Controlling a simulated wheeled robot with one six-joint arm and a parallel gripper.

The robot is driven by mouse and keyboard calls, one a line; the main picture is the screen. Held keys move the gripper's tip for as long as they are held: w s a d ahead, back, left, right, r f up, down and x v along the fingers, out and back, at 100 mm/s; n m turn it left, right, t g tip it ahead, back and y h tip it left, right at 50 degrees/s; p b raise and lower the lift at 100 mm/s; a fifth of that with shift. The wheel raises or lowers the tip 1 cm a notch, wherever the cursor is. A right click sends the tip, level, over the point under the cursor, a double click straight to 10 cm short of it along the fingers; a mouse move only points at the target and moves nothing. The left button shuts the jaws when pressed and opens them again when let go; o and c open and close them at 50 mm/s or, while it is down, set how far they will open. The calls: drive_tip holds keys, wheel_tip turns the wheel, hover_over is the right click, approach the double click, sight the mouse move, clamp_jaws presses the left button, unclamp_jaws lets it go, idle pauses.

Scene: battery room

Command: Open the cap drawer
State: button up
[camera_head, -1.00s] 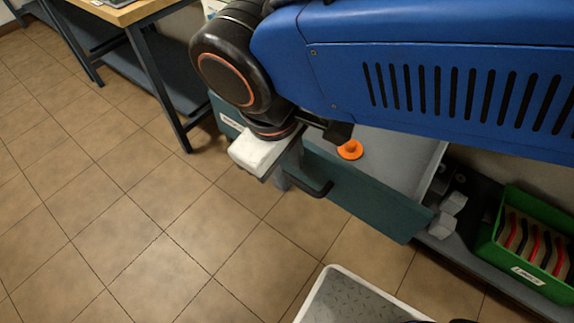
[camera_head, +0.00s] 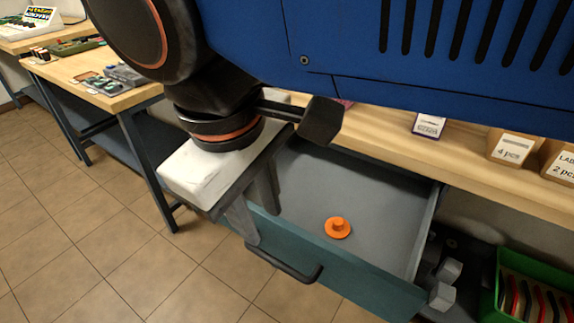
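The cap drawer (camera_head: 375,285) is pulled out from under the wooden bench, with its teal front and grey inside showing. A small orange cap (camera_head: 338,228) lies on its floor. The dark bar handle (camera_head: 285,265) is on the drawer front. My gripper (camera_head: 254,212) is at the left part of the drawer, close to the handle's left end. Its two grey fingers look apart, with nothing seen between them. The white gripper body and my blue arm cover the drawer's back left part. I cannot tell whether a finger touches the drawer front.
A green bin (camera_head: 535,290) with red and black items stands on the lower shelf at right, beside small grey blocks (camera_head: 445,280). The bench top (camera_head: 450,150) carries labelled boxes (camera_head: 512,148). Another bench (camera_head: 85,72) stands at left. The tiled floor at left is clear.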

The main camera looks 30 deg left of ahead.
drive_tip(key=shift+s+r, duration=0.2)
drive_tip(key=shift+r, duration=0.7)
drive_tip(key=shift+s+r, duration=0.15)
drive_tip(key=shift+r, duration=0.7)
drive_tip(key=w+d+f+m+y, duration=0.1)
drive_tip(key=w+d+f+m, duration=0.25)
drive_tip(key=w+d, duration=0.7)
drive_tip(key=w+d+f+m, duration=0.3)
drive_tip(key=w+d+m, duration=0.1)
drive_tip(key=w+d, duration=0.6)
drive_tip(key=s+d+f+m+t, duration=0.1)
drive_tip(key=d+f+m, duration=0.4)
drive_tip(key=d, duration=0.8)
drive_tip(key=s+d+f+m+t, duration=0.1)
drive_tip(key=d+f+m, duration=0.3)
drive_tip(key=d+f, duration=0.5)
drive_tip(key=s+d, duration=0.1)
drive_tip(key=d, duration=0.3)
drive_tip(key=shift+s+m+t+h, duration=0.25)
drive_tip(key=shift+m+t+h, duration=0.05)
drive_tip(key=shift+m+h, duration=0.1)
